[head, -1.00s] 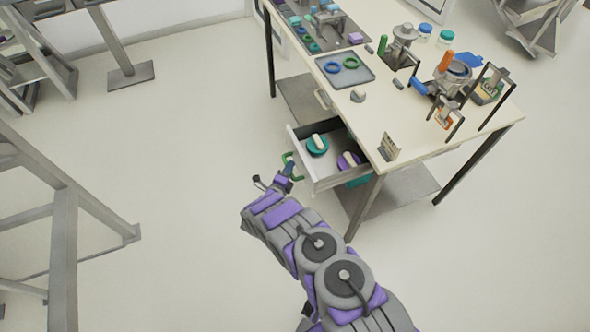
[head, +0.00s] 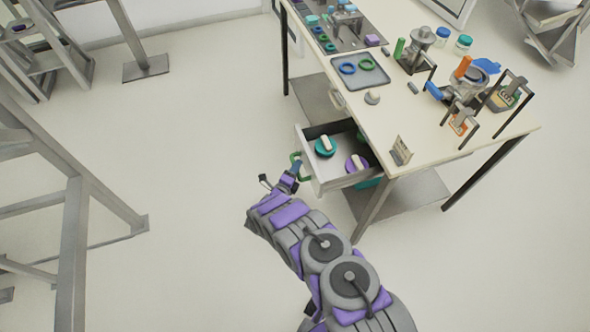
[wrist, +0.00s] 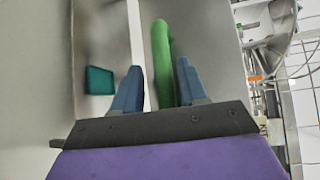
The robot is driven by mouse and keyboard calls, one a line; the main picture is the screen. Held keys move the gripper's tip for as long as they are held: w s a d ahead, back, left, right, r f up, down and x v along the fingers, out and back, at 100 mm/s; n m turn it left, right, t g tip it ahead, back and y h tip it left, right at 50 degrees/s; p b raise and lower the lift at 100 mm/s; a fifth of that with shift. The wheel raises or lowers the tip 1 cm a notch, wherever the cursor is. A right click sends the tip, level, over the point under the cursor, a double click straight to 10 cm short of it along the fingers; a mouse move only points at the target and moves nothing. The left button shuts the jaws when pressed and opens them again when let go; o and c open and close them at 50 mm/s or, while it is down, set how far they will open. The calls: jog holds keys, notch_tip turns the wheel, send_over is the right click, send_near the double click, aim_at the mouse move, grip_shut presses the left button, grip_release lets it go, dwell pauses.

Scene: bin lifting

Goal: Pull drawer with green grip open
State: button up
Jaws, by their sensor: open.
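The drawer (head: 327,186) stands pulled out from the table, with a teal and a purple round item with pale handles inside. Its green grip (head: 295,166) is on the front face. My gripper (head: 293,170) is at the grip. In the wrist view, the green grip (wrist: 162,65) runs between the two blue fingers of my gripper (wrist: 156,82), nearer the right finger. The fingers are open, with a visible gap on the left side. Contact with the right finger is unclear.
The table (head: 375,117) carries trays, rings, jars and a metal apparatus (head: 470,85). A teal bin (head: 368,183) is partly visible beneath the drawer. A grey metal frame (head: 75,240) stands at left. The floor between is clear.

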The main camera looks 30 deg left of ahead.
jog(key=shift+s+r, duration=0.1)
jog(key=s+d+r+p, duration=0.1)
jog(key=s+p, duration=0.3)
jog(key=s, duration=1.3)
jog(key=shift+d+r, duration=0.2)
jog(key=shift+r, duration=0.35)
